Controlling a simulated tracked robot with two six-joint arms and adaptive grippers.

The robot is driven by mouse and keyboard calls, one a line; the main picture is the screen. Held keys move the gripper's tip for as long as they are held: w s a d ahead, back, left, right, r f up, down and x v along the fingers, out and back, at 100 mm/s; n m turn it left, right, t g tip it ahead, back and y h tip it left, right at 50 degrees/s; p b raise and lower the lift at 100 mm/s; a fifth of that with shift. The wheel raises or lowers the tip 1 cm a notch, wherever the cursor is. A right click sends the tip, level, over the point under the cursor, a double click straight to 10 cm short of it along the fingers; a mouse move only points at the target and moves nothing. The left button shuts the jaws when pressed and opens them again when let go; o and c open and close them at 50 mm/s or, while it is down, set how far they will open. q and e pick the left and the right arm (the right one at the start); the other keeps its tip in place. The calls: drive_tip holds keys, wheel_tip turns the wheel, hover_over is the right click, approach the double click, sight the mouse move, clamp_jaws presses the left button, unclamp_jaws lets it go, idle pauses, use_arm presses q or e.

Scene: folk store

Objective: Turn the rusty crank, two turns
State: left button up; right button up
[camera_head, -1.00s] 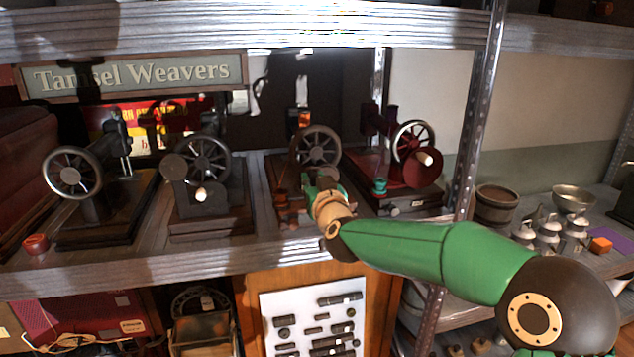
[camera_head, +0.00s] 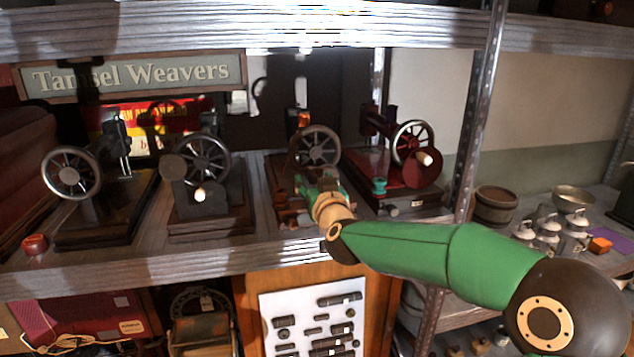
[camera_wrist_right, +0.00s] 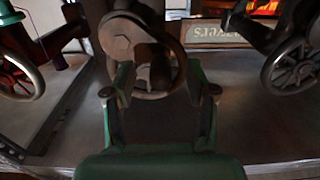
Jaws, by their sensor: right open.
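The rusty brown crank machine (camera_head: 318,146) stands third from the left on the shelf, with its spoked wheel facing me. My right gripper (camera_head: 322,176) is in front of it and covers its lower part, so the crank is mostly hidden in the head view. In the right wrist view, the open right gripper (camera_wrist_right: 157,88) has its two fingers apart, one on each side of the dark crank handle (camera_wrist_right: 160,72). The round crank disc (camera_wrist_right: 122,36) shows above the left finger. I cannot tell whether the fingers touch the handle. My left gripper is not in view.
Two black machines (camera_head: 205,160) (camera_head: 72,172) stand to the left and a red machine (camera_head: 420,165) close on the right. A metal post (camera_head: 482,110) rises right of the red machine. A small red cup (camera_head: 35,244) sits at the shelf's left. The upper shelf (camera_head: 250,30) runs overhead.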

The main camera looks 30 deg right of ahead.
drive_tip(key=b+v, duration=0.1)
drive_tip(key=v, duration=0.7)
idle(0.4)
drive_tip(key=shift+s, duration=0.1)
